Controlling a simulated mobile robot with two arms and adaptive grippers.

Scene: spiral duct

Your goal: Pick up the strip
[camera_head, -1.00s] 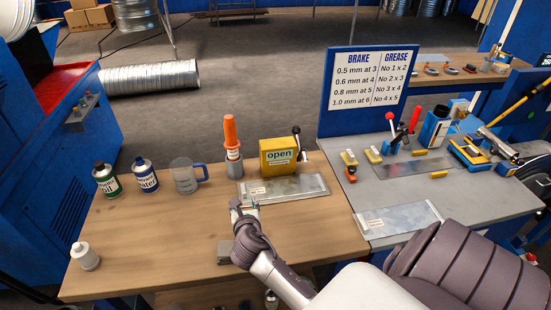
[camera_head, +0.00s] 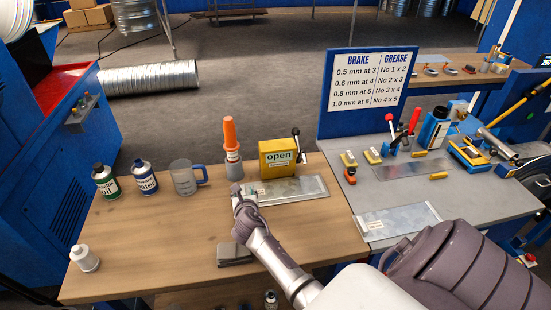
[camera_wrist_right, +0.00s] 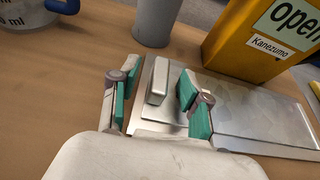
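A flat galvanized metal strip (camera_head: 295,189) lies on the wooden bench in front of the yellow "open" box. It also shows in the right wrist view (camera_wrist_right: 255,112). A small grey raised block (camera_wrist_right: 158,80) sits at its left end. My right gripper (camera_head: 240,192) is over this left end and hides part of it in the head view. In the right wrist view my right gripper (camera_wrist_right: 157,95) is open, its green-padded fingers on either side of the block. I cannot tell whether they touch it. My left gripper is not in view.
The yellow "open" box (camera_head: 277,159) and a grey holder with an orange-handled tool (camera_head: 231,140) stand just behind. A measuring jug (camera_head: 184,177) and two bottles stand left. A grey block (camera_head: 236,254) lies near the front edge. Another metal sheet (camera_head: 400,222) is on the grey bench.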

